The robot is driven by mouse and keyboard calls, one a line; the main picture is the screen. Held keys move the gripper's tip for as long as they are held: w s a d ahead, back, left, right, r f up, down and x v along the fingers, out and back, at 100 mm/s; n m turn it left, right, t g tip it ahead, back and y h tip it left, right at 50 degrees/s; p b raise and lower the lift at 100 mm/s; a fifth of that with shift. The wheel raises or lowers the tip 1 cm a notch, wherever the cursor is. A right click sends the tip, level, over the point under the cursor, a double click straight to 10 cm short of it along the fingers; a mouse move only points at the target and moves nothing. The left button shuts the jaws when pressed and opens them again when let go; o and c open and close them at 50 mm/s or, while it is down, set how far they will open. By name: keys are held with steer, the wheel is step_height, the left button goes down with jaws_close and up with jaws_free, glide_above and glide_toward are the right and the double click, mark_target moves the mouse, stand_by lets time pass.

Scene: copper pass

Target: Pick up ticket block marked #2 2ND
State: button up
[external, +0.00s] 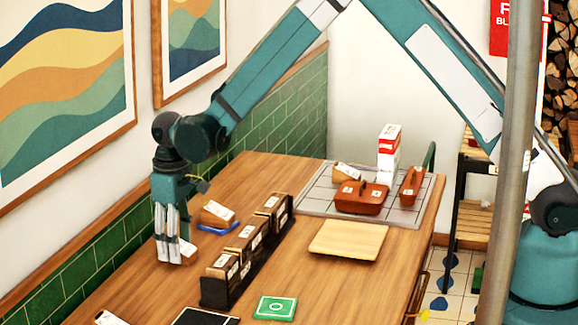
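My gripper (176,258) points straight down at the left side of the wooden table, near the green tiled wall. Another labelled block (216,213) sits just behind, by a blue piece (218,228). Several labelled blocks stand in a dark rack (236,289) right of my gripper. One more block (110,318) is cut off at the front edge of the picture. The labels are too small to read, so I cannot tell which is #2 2ND.
A light wooden board (348,239) lies right of the rack. A green card (275,308) lies in front.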

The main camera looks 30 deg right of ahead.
steer(key=c, duration=0.9)
steer(key=shift+o, duration=0.2)
steer(key=shift+r, duration=0.1)
steer(key=shift+r+b, duration=0.45)
steer(key=shift+r, duration=4.45)
